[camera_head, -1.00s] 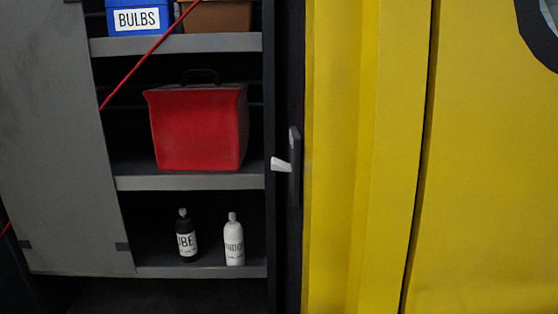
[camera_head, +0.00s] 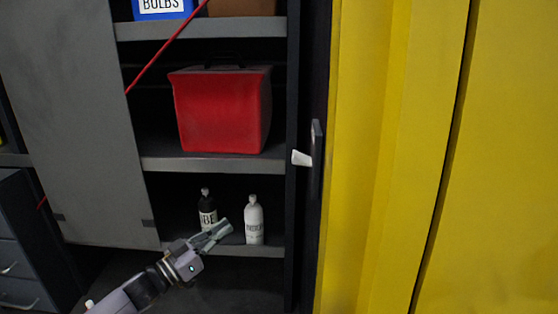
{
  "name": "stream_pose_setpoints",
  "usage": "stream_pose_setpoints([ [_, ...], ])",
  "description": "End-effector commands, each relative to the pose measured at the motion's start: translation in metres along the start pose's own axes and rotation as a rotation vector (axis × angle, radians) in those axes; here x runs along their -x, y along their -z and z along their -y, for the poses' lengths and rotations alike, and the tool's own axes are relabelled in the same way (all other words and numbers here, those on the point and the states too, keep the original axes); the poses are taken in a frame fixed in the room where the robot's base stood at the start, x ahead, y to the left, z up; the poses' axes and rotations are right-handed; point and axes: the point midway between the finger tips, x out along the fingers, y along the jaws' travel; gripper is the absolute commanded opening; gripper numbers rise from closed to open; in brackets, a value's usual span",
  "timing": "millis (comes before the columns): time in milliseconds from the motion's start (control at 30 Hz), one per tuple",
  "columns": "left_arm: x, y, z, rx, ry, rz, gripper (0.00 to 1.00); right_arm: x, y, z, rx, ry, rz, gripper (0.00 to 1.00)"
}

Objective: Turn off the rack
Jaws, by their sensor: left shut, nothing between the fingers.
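A dark rack (camera_head: 215,164) with several shelves stands left of centre. On its right-hand frame sits a dark upright plate (camera_head: 316,160) with a white lever (camera_head: 301,158) sticking out to the left. I cannot tell whether this lever is the rack's switch. My left gripper (camera_head: 222,230) is shut and empty in front of the lowest shelf. It overlaps the lower part of a black bottle in the picture, and is below and left of the lever. My right gripper is not in view.
The shelves hold a blue BULBS bin (camera_head: 163,8), a red box (camera_head: 222,110), a black bottle (camera_head: 207,208) and a white bottle (camera_head: 254,221). A red line (camera_head: 165,50) slants across the front. A grey panel (camera_head: 75,130) is left, drawers (camera_head: 18,265) lower left, a yellow wall (camera_head: 400,150) right.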

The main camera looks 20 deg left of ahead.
Motion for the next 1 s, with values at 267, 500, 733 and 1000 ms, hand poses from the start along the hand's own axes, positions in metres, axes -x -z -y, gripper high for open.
stream_pose_setpoints([
  [267,0.005,0.177,-0.09,0.047,-0.557,-0.117,0.0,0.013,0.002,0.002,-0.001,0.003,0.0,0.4],
  [500,0.029,0.22,-0.128,0.076,-0.773,-0.069,0.0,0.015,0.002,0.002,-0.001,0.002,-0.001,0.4],
  [733,0.032,0.223,-0.132,0.08,-0.791,-0.062,0.0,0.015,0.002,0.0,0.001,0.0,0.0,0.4],
  [1000,0.027,0.225,-0.136,0.081,-0.791,-0.065,0.0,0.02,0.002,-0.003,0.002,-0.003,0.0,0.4],
])
